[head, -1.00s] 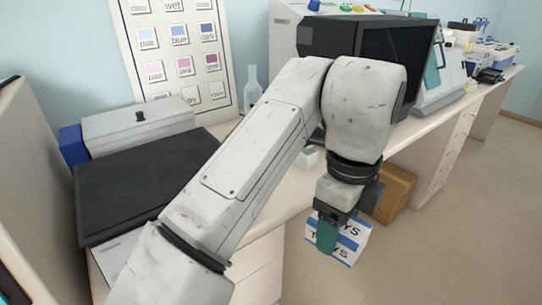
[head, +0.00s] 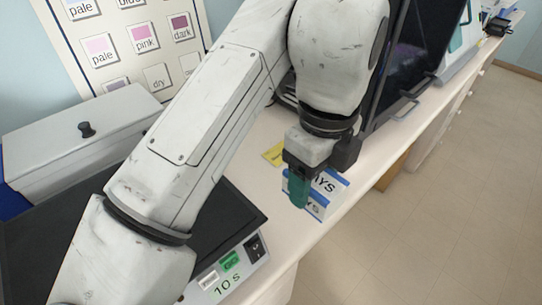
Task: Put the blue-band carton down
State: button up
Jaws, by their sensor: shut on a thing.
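The blue-band carton (head: 324,196) is a white box with blue stripes and dark lettering that ends in "YS". My gripper (head: 299,188), with a teal finger, is shut on it from above and hides its left part. In the picture the carton overlaps the pale bench top (head: 298,224) near its front edge. I cannot tell whether its underside touches the bench.
A black-topped device (head: 222,215) with a "10 s" label stands left of the carton. A yellow label (head: 274,154) lies behind it. A dark-fronted cabinet (head: 412,65) stands beyond. A brown box (head: 393,172) is below the bench's front edge, beside open floor (head: 430,225).

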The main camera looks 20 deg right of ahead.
jog(key=w+f, duration=0.3)
jog(key=w, duration=0.1)
jog(key=w+d+f, duration=0.1)
jog(key=w+f, duration=0.2)
jog(key=w, duration=0.2)
jog(key=w+d+f+p, duration=0.1)
jog(key=w+f, duration=0.2)
jog(key=w, duration=0.1)
jog(key=shift+w+d, duration=0.2)
jog(key=shift+w, duration=0.05)
jog(key=shift+w+f, duration=0.35)
jog(key=shift+f, duration=0.1)
jog(key=shift+f+p, duration=0.35)
jog(key=shift+f, duration=1.2)
jog(key=shift+f, duration=0.2)
jog(key=o, duration=1.1)
jog(key=shift+c, duration=0.2)
jog(key=shift+r, duration=0.1)
notch_tip(320, 180, up, 12)
jog(key=shift+r+b, duration=0.15)
jog(key=shift+b, duration=0.25)
